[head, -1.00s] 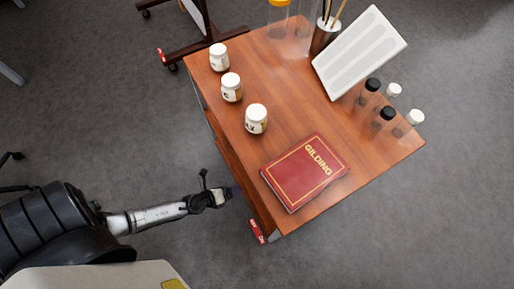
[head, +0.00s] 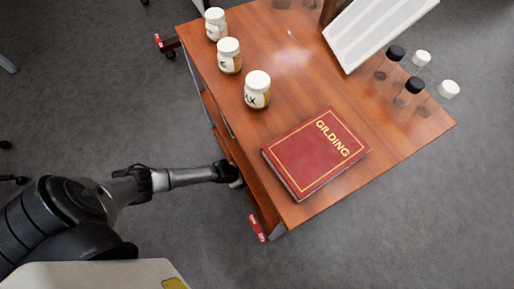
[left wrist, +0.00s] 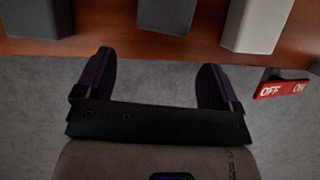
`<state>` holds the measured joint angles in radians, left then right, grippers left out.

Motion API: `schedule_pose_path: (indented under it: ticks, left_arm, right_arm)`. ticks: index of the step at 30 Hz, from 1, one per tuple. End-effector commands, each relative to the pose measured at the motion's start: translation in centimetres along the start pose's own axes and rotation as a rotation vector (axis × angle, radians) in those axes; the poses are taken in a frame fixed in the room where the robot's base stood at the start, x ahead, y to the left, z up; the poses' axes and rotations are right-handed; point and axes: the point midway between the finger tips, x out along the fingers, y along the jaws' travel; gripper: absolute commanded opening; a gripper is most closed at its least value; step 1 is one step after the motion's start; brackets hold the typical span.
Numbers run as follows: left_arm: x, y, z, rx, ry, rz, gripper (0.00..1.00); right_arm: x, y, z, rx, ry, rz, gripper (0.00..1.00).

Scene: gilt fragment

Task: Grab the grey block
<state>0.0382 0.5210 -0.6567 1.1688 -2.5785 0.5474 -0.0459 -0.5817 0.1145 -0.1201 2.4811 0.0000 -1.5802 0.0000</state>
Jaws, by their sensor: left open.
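In the left wrist view three block-like things stand in a row on a wooden surface along the top edge. The right one is a light grey block (left wrist: 258,24); the middle one (left wrist: 167,14) and the left one (left wrist: 36,18) are darker grey. Their upper parts are cut off by the frame. My left gripper (left wrist: 156,76) is open and empty, its two dark fingers pointing toward the wooden edge, below the middle block and left of the light one. In the head view the left gripper (head: 236,180) is at the table's left side, low, partly hidden. The blocks do not show there.
The wooden table (head: 390,140) carries a red book (head: 316,154), several white-lidded jars (head: 257,90), dark- and white-capped bottles (head: 414,86) and a white slanted board (head: 375,30). A red-tagged caster (head: 257,228) stands at its near corner. Open grey floor lies around.

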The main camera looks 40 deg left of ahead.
Motion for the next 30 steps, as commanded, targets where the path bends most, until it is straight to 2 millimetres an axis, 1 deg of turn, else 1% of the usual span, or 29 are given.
schedule_pose_path:
  ticks: [1,3,9,17,22,24,30]
  left_arm:
    - [0.7,0.0,0.9,0.001,-0.004,0.000,0.88]
    - [1.1,0.0,1.9,0.000,-0.003,0.000,0.88]
    - [1.7,0.0,3.7,-0.001,-0.002,-0.001,0.88]
    - [1.9,0.0,4.4,-0.002,-0.002,-0.001,0.88]
    - [2.6,0.0,5.7,-0.001,-0.004,-0.001,0.88]
    - [3.6,-0.1,5.4,-0.002,-0.001,-0.001,0.88]
    - [6.3,-0.1,5.3,-0.001,-0.001,-0.001,0.88]
  right_arm:
    - [0.8,0.0,0.2,0.000,0.000,0.000,0.00]
    - [1.2,0.0,0.4,0.000,0.000,0.000,0.00]
    - [1.9,0.0,0.5,0.000,0.001,0.000,0.00]
    - [2.1,0.1,0.7,-0.007,0.000,0.005,0.00]
    - [3.0,0.2,1.0,-0.010,-0.001,0.008,0.00]
    - [3.9,0.2,1.2,-0.010,-0.001,0.008,0.00]
    - [6.0,0.1,1.9,-0.009,-0.001,0.007,0.00]
